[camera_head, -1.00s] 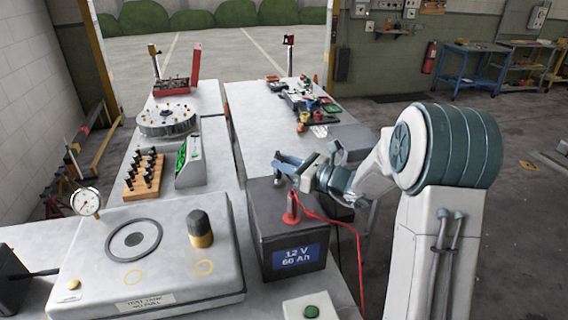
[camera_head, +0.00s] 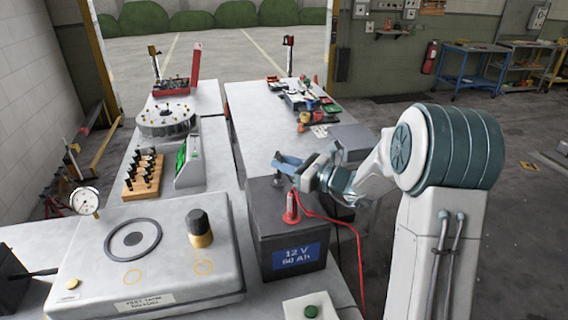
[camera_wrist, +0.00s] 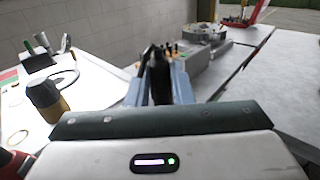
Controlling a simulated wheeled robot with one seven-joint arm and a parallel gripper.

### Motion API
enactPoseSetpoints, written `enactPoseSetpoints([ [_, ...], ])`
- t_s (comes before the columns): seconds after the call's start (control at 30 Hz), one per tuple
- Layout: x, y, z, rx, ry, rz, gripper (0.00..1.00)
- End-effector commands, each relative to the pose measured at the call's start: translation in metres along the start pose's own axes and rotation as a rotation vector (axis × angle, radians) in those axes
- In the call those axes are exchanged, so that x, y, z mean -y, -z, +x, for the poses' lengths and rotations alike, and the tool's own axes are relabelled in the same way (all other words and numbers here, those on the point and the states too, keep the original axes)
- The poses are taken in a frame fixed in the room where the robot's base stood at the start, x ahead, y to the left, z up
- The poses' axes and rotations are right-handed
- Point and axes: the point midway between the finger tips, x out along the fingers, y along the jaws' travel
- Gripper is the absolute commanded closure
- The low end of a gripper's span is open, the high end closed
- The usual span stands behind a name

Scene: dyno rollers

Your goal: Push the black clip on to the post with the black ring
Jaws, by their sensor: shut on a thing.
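The battery (camera_head: 262,235), dark grey and labelled 12 V 60 Ah, stands on the bench near the middle of the head view. My gripper (camera_head: 285,163) has blue fingers and reaches over the battery's back from the right. In the wrist view, the fingers are shut on the black clip (camera_wrist: 160,78), which stands upright between them. A small dark upright shape (camera_head: 278,181) shows under the fingertips at the battery top. I cannot tell there whether it is the clip or the post, and the black ring is not clear.
A red clip (camera_head: 291,209) stands on the battery's front post, with a red cable running right and down. A metal test unit (camera_head: 150,255) with a black-and-gold knob (camera_head: 199,228) is to the left. A wooden rack of black pegs (camera_head: 144,178) and a round metal fixture (camera_head: 167,120) lie behind.

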Motion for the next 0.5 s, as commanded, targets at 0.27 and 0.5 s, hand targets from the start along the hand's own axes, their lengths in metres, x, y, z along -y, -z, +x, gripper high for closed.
enactPoseSetpoints([
  [0.27,0.0002,0.0048,-0.0002,0.000,0.000,0.000,1.00],
  [0.5,0.0001,0.0064,-0.0001,0.000,0.000,0.000,1.00],
])
